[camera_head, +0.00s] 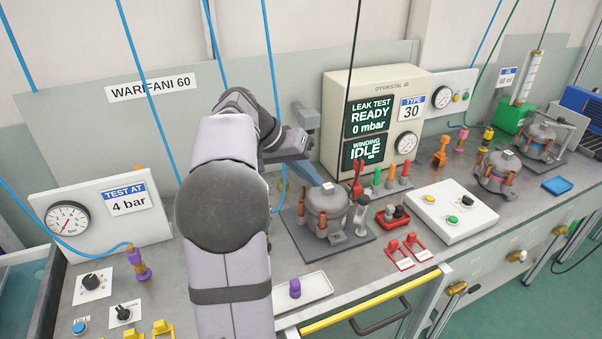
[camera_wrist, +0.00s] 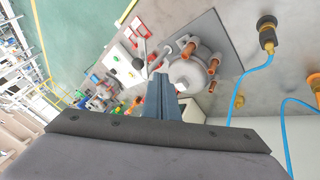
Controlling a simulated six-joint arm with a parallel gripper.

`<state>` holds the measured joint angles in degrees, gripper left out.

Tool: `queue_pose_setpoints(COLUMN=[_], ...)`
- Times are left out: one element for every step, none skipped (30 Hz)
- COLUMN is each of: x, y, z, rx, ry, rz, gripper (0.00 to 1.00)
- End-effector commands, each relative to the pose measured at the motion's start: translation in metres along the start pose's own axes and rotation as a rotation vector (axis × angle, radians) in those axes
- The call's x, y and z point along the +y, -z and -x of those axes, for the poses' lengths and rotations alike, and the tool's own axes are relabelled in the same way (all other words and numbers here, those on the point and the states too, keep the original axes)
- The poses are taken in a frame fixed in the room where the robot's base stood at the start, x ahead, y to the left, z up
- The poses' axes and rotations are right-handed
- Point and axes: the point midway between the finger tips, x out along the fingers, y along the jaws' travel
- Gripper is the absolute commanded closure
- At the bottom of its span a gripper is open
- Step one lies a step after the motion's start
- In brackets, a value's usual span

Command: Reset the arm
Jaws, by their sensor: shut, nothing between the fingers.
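My arm rises in the middle of the head view, bent over the bench. My gripper (camera_head: 313,178) is at its end, with blue-grey fingers shut and empty. In the wrist view the closed fingers (camera_wrist: 160,78) point toward a grey compressor (camera_wrist: 188,73) with copper-coloured stubs. In the head view this compressor (camera_head: 325,203) stands upright on a dark plate, just beyond and below the fingertips. Whether the fingertips touch it cannot be told. My arm hides part of the bench behind it.
A leak test box (camera_head: 372,125) stands behind the compressor. A white button panel (camera_head: 453,208), red clamps (camera_head: 409,249) and another compressor (camera_head: 497,172) are to the right. A white tray (camera_head: 316,287) with a purple plug lies in front. Blue hoses hang at left.

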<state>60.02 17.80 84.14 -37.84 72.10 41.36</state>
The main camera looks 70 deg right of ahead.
Motion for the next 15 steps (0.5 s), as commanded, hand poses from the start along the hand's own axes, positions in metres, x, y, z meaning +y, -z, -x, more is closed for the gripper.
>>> queue_pose_setpoints(x=[0.0,0.0,0.0,0.0,0.0,0.0,0.0,0.0,-0.001,-0.003,-0.005,-0.01,-0.015,-0.022,-0.034], y=[0.0,0.0,0.0,0.0,0.0,0.0,0.0,0.0,0.002,0.003,0.005,0.008,0.01,0.011,0.006], z=[0.0,0.0,0.0,0.0,0.0,0.0,0.0,0.0,0.0,0.0,0.0,0.0,0.001,0.001,-0.004], rx=[0.0,0.0,0.0,0.0,0.0,0.0,0.0,0.001,0.006,0.013,0.022,0.035,0.044,0.055,0.055], ry=[0.0,0.0,0.0,0.0,0.0,0.0,0.0,0.001,0.005,0.011,0.018,0.037,0.057,0.081,0.117], rz=[0.0,0.0,0.0,0.0,0.002,0.014,0.026,0.041,0.067,0.092,0.119,0.157,0.188,0.22,0.275], gripper=[1.0,1.0,1.0,1.0,1.0,1.0,1.0,1.0,1.0,1.0,1.0,1.0,1.0,1.0,1.0])
